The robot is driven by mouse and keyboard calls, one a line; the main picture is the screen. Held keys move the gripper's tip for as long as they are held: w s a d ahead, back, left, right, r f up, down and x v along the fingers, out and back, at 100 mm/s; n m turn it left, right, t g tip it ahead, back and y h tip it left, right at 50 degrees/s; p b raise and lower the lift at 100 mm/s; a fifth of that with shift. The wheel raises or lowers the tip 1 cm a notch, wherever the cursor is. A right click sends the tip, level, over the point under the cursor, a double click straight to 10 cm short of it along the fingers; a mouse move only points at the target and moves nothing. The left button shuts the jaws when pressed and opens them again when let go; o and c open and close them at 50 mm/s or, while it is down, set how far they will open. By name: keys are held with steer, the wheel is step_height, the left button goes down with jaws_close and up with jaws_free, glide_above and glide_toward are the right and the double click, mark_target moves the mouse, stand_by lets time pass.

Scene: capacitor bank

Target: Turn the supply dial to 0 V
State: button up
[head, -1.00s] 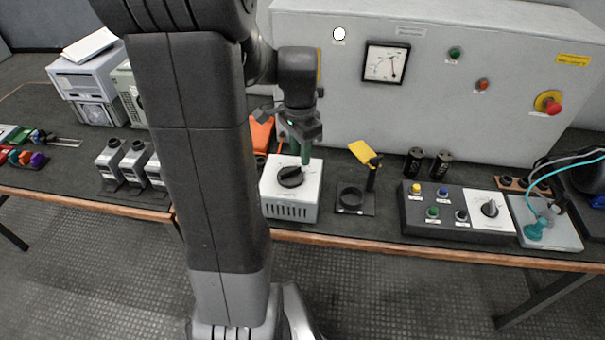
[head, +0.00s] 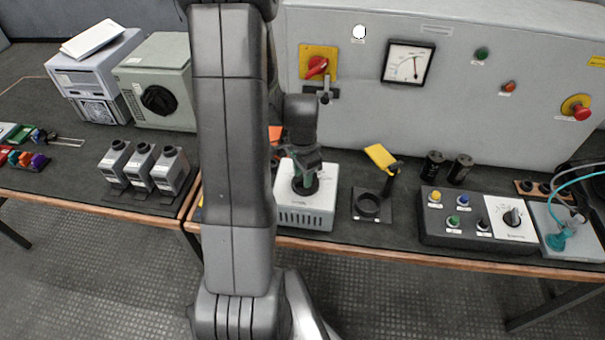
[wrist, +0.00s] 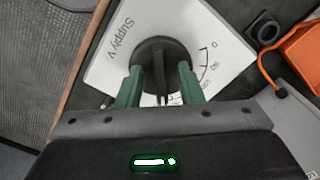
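The supply box (head: 308,218), white with a vented front, stands on the bench below my arm. Its round black dial (head: 305,188) is on top, mostly covered by my gripper (head: 306,176) in the head view. The wrist view shows the dial (wrist: 164,52) close up on the white panel (wrist: 111,58) marked "Supply V". A printed scale runs beside it, with 0 at its upper right end. My gripper (wrist: 158,76) has its two green fingers on either side of the dial's raised ridge, with visible gaps. The fingers partly hide the scale, so I cannot read the setting.
A black stand with a ring and yellow flag (head: 380,156) is just right of the box. A button panel (head: 432,233) with another dial is farther right. Grey capacitors (head: 171,170) stand left. An orange object (wrist: 302,48) lies near the box.

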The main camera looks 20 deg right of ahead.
steer(key=shift+f, duration=0.2)
jaws_close()
